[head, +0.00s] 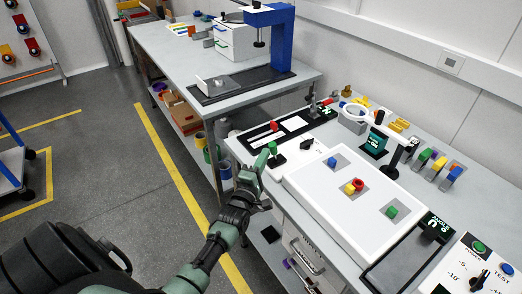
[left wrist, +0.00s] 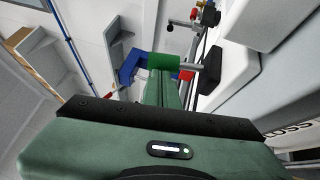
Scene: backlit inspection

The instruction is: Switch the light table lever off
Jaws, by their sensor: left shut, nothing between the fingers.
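The light table (head: 318,201) is a white panel on the workbench with a few coloured blocks on it. At its far left corner a lever with a green grip (head: 272,147) stands up from a dark base. My left gripper (head: 260,162) is shut and empty, just in front of and below the green grip in the head view. In the left wrist view, the green grip (left wrist: 166,62) on its metal rod lies right at the end of my closed fingers (left wrist: 161,90). I cannot tell whether they touch. My right gripper is not in view.
A black knob (head: 307,144) sits just right of the lever. A black-and-white tray with a red piece (head: 274,126) lies behind it. A control box (head: 484,262) is at lower right. Open floor lies to the left.

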